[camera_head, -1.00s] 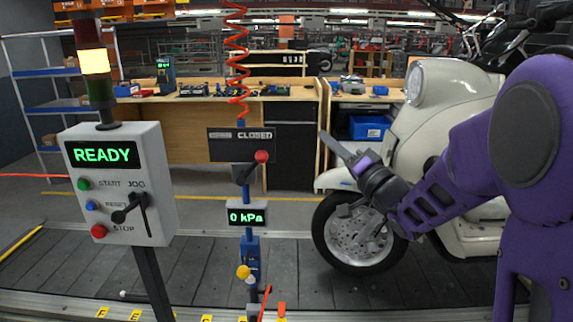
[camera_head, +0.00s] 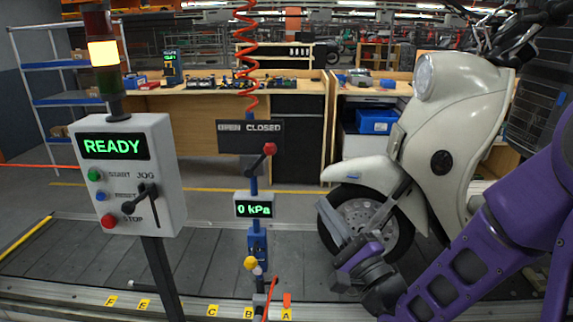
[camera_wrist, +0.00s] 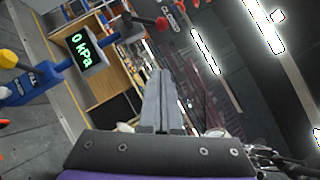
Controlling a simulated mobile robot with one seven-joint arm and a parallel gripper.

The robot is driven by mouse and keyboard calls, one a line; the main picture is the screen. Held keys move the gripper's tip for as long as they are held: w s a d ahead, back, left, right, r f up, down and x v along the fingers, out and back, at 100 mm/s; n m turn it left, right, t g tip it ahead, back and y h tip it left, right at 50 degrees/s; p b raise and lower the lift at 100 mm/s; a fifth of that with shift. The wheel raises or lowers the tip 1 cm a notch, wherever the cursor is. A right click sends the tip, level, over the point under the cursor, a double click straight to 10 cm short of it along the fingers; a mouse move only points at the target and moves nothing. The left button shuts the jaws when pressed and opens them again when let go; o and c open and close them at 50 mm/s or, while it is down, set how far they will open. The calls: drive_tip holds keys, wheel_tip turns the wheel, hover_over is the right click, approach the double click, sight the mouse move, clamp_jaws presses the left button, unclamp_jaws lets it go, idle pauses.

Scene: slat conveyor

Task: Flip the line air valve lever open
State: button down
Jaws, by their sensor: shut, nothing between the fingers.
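The air valve lever (camera_head: 262,160) is a dark bar with a red ball at its upper right end, mounted on a blue pipe in the head view. A sign (camera_head: 250,132) above it has OPEN and CLOSED on it, with CLOSED lit brighter. The gauge (camera_head: 254,205) below reads 0 kPa. My gripper (camera_head: 325,210) is to the right of and below the lever, apart from it, its grey fingers shut and empty. In the wrist view, the closed fingers (camera_wrist: 162,85) point up the picture, and the lever's red knob (camera_wrist: 162,24) is beyond their tips.
A control box (camera_head: 128,175) reading READY stands on a post at left. A cream scooter (camera_head: 440,130) stands behind my arm at right. A yellow knob (camera_head: 251,263) sits low on the pipe. A red coiled hose (camera_head: 246,60) hangs above.

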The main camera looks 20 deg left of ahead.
sight(261, 160)
drive_tip(key=s+a+r+p+x, duration=0.1)
drive_tip(key=s+x, duration=0.1)
drive_tip(key=x, duration=1.1)
drive_tip(key=shift+a, duration=0.2)
drive_tip(key=shift+r, duration=0.1)
